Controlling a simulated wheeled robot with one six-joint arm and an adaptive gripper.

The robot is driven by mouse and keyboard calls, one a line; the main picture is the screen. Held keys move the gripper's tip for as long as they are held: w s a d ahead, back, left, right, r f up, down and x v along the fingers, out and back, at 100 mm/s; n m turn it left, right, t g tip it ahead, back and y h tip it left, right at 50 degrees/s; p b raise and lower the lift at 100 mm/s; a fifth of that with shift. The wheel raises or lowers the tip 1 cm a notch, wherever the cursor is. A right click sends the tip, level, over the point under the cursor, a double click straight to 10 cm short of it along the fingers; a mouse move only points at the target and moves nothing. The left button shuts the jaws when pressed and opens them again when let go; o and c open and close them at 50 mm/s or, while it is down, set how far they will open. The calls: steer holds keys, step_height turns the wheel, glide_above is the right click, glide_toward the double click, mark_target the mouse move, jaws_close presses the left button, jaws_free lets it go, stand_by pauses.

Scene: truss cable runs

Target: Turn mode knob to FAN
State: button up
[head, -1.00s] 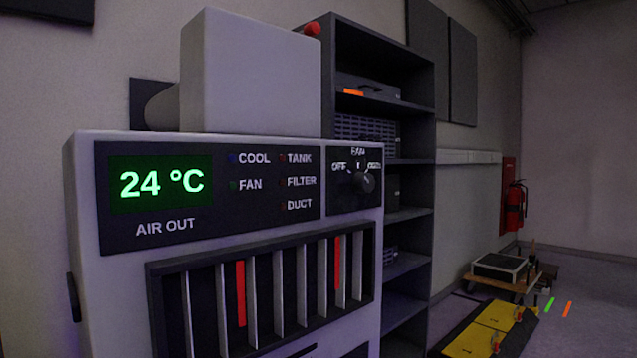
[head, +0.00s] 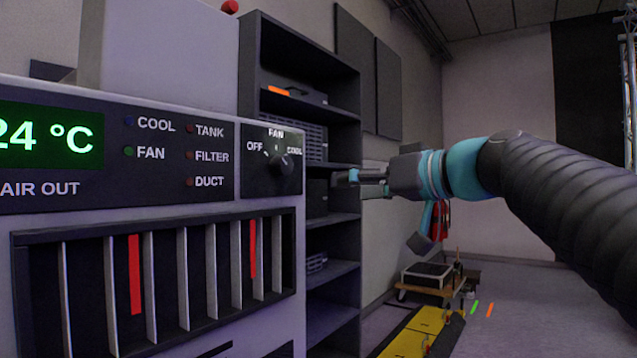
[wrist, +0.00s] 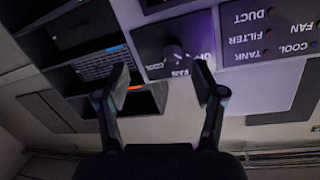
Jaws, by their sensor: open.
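The mode knob (head: 279,162) is a dark round knob on a black plate at the right end of the unit's front. The labels OFF, FAN and COOL arc around it, with FAN at the top. In the wrist view the knob (wrist: 173,52) and labels appear upside down. The open fingers of my gripper (wrist: 162,82) lie on either side of the knob's position, short of the panel.
The display (head: 50,136) reads 24 °C, beside the COOL, FAN, TANK, FILTER and DUCT lamps. A slatted vent (head: 160,280) with red strips lies below. A dark shelf rack (head: 335,235) stands behind the unit. A low cart (head: 432,278) stands on the floor at the right.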

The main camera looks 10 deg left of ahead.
mark_target(287, 166)
steer(key=shift+n+g+y, duration=0.3)
steer(key=shift+n+y, duration=0.4)
steer(key=shift+y, duration=0.2)
steer(key=r+x, duration=0.1)
steer(key=x, duration=0.4)
steer(key=r+p+x, duration=0.1)
steer(key=x, duration=0.4)
steer(key=r+p+x, duration=0.1)
steer(key=x, duration=0.4)
steer(key=shift+w+a+r, duration=0.1)
steer(key=shift+r, duration=0.25)
steer(key=c, duration=1.2)
steer(key=shift+o, duration=0.2)
